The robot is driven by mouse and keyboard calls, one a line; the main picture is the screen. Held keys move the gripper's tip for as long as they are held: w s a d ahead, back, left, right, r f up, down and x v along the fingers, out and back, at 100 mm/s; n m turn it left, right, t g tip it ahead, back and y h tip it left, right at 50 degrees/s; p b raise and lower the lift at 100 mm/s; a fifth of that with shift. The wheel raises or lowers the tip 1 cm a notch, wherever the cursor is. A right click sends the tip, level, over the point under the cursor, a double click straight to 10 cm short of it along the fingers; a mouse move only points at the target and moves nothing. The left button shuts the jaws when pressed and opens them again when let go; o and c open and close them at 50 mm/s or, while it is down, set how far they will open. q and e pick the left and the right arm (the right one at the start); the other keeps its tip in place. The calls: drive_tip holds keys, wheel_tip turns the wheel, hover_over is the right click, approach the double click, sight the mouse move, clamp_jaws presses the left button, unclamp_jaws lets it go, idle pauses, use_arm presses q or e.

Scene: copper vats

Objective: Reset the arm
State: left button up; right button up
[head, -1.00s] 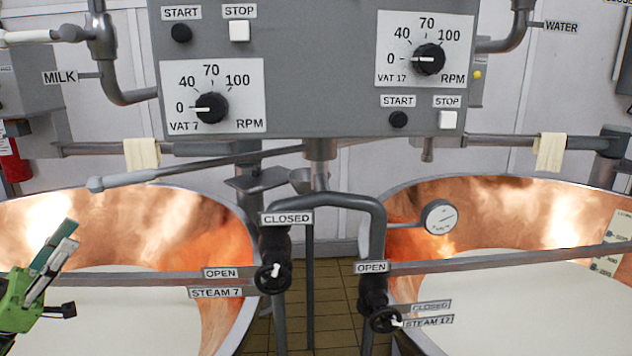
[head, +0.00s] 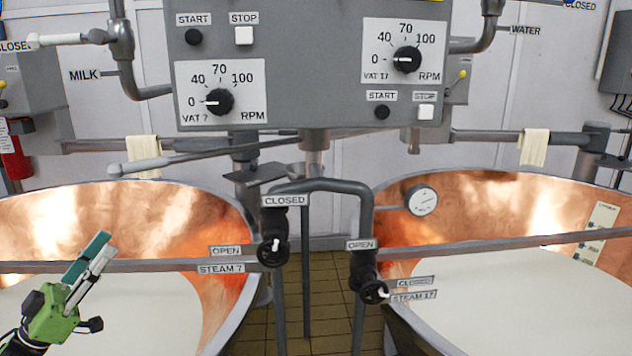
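My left gripper (head: 106,243) is at the lower left of the head view, with a green body and two fingers, one with a teal face and one silver. It points up and to the right, in front of the left copper vat (head: 180,205). The fingers lie close side by side from this angle, so I cannot tell whether they are open or shut. I see nothing held between them. My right arm and gripper are not in view.
The right copper vat (head: 480,200) also holds white liquid. A grey control box (head: 310,60) hangs above, between the vats. The steam 7 valve (head: 273,251) and steam 17 valve (head: 374,292) stand on pipes between them. A stirring bar (head: 160,162) reaches over the left vat.

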use_arm(q)
drive_tip(key=w+d+f+n+t+y, duration=0.1)
drive_tip(key=w+d+f+n+y, duration=0.1)
drive_tip(key=d+f+n+y, duration=0.6)
drive_tip(key=w+d+f+n+t+y, duration=0.15)
drive_tip(key=d+f+y, duration=0.4)
drive_tip(key=f, duration=0.65)
drive_tip(key=s+d+f+g+y, duration=0.2)
drive_tip(key=s+f+g, duration=0.15)
drive_tip(key=f, duration=0.25)
drive_tip(key=s+d+f+g+y, duration=0.2)
drive_tip(key=s+f+g+y, duration=0.1)
drive_tip(key=s+f, duration=0.3)
drive_tip(key=s+d+f+g+y, duration=0.1)
drive_tip(key=s+f+g, duration=0.3)
drive_tip(key=s, duration=0.9)
drive_tip(key=s+d+f+g+y, duration=0.15)
drive_tip(key=s+g, duration=0.35)
drive_tip(key=s, duration=0.8)
wheel_tip(320, 180, down, 26)
drive_tip(key=s+f+g+h, duration=0.1)
drive_tip(key=s+g, duration=0.1)
drive_tip(key=s, duration=0.1)
drive_tip(key=s+a+f+m+g, duration=0.1)
drive_tip(key=s+a+f, duration=0.2)
drive_tip(key=s+f, duration=1.2)
drive_tip(key=shift+s+a+f+p, duration=0.2)
drive_tip(key=shift+s+p, duration=0.25)
drive_tip(key=shift+s, duration=0.4)
